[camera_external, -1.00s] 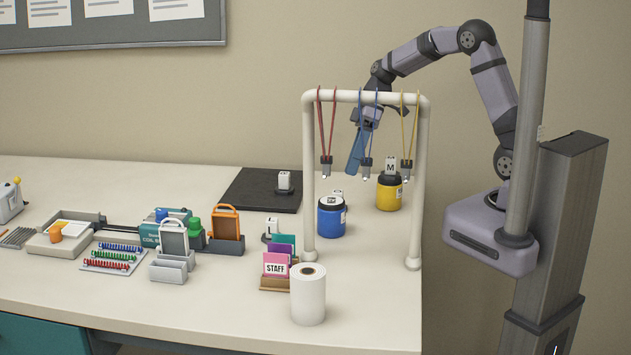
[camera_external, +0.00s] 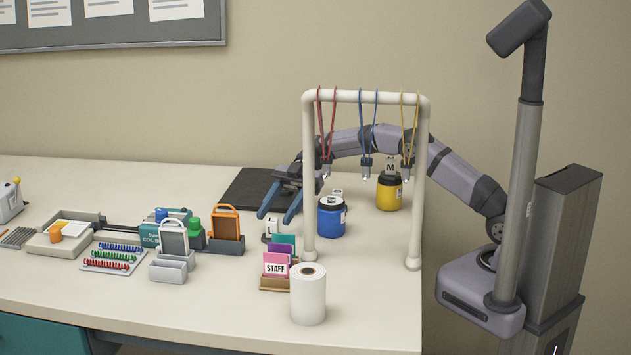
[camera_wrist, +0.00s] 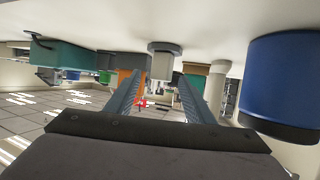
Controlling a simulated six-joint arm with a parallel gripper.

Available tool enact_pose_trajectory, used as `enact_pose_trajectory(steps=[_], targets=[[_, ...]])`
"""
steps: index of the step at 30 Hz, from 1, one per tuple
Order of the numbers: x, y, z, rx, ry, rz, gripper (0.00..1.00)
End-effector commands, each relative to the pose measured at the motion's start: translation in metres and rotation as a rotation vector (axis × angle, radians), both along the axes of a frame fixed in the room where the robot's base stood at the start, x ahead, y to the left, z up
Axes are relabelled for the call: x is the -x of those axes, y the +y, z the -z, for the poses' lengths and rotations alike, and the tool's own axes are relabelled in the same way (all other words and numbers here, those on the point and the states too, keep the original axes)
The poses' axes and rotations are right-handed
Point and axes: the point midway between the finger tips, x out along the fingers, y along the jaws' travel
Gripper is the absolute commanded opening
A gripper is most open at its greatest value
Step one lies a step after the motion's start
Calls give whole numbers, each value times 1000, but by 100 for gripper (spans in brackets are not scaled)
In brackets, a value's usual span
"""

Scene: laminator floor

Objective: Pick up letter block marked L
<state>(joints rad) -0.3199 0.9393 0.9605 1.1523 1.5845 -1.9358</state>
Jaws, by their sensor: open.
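The white letter block (camera_external: 270,227), whose mark looks like an L, stands upright on a dark round base on the table, left of the white frame. My gripper (camera_external: 277,217) is open and empty, low beside the block, with its blue fingers pointing down and forward. In the wrist view, which appears upside down, the block (camera_wrist: 161,66) lies between the two fingertips (camera_wrist: 160,75), ahead of them. I cannot tell the exact gap, and the block's letter is not readable there.
The white frame (camera_external: 308,165) with hanging clips stands over my forearm. A blue jar (camera_external: 331,217) is right of my gripper. A yellow jar (camera_external: 389,194) carries block M (camera_external: 390,168). The STAFF card holder (camera_external: 275,283) and paper roll (camera_external: 308,297) stand in front. A black mat (camera_external: 240,190) lies behind.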

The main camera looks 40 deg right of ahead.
Motion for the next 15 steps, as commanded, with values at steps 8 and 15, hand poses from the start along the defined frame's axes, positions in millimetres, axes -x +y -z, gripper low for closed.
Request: enact_pose_trajectory(steps=[8,15], targets=[[8,14,5,3,1,0,48],[10,20,8,2,0,2,48]])
